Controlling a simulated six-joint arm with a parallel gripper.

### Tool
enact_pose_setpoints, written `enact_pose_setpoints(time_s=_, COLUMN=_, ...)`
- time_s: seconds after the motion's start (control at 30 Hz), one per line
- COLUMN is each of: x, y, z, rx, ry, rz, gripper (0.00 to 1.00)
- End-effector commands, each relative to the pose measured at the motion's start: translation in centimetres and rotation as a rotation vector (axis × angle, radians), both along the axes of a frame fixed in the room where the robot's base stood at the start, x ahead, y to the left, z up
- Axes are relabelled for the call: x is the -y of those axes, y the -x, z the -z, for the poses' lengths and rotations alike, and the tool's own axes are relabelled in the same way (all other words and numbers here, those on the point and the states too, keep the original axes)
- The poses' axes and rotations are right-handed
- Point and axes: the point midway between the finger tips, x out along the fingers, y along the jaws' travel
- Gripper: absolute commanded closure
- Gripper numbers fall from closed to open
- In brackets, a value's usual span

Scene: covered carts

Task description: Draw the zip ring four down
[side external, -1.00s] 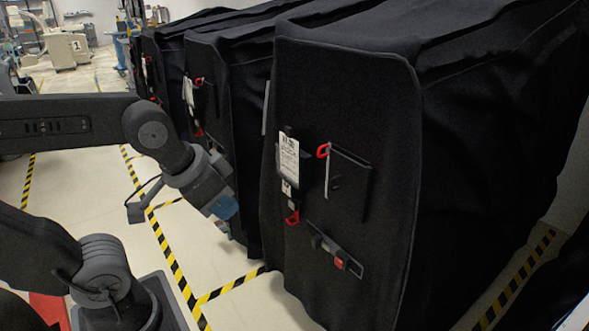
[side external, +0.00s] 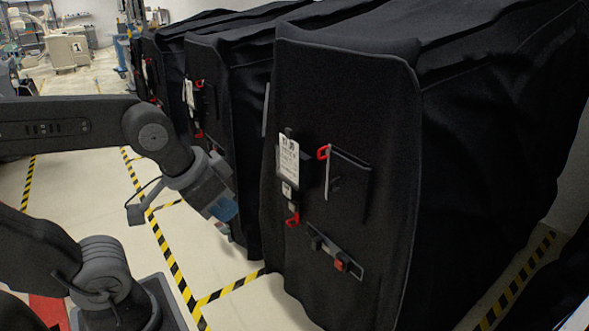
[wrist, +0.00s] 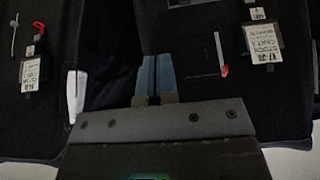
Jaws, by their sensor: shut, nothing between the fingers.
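Black cloth covers with red zip rings hang over a row of carts. On the nearest cover (side external: 345,75), one red ring (side external: 323,151) sits at the upper end of a slit and another red ring (side external: 292,220) hangs below a white label (side external: 289,158). My gripper (side external: 224,208) is shut and empty, pointing at the covers, left of the nearest one. In the wrist view, my gripper's blue fingertips (wrist: 157,62) are together, apart from any ring. A red ring (wrist: 224,71) is to their right and another (wrist: 38,30) at upper left. I cannot tell which ring is four.
A strap with a red end (side external: 340,264) is low on the nearest cover. In the wrist view, a printed label (wrist: 264,46) is at right and a smaller one (wrist: 31,72) at left. Yellow-black tape (side external: 172,262) marks the open pale floor beside the carts.

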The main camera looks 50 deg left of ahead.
Motion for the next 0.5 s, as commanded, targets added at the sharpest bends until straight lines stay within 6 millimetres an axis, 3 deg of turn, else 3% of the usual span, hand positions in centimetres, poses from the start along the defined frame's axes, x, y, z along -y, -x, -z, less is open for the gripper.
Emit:
enact_pose_setpoints(time_s=0.33, x=0.0, y=0.0, z=0.0, rx=0.0, ry=0.0, rz=0.0, gripper=1.0)
enact_pose_setpoints(time_s=0.5, x=-0.4, y=-1.1, z=0.2, rx=0.021, ry=-0.006, rz=-0.014, gripper=0.85)
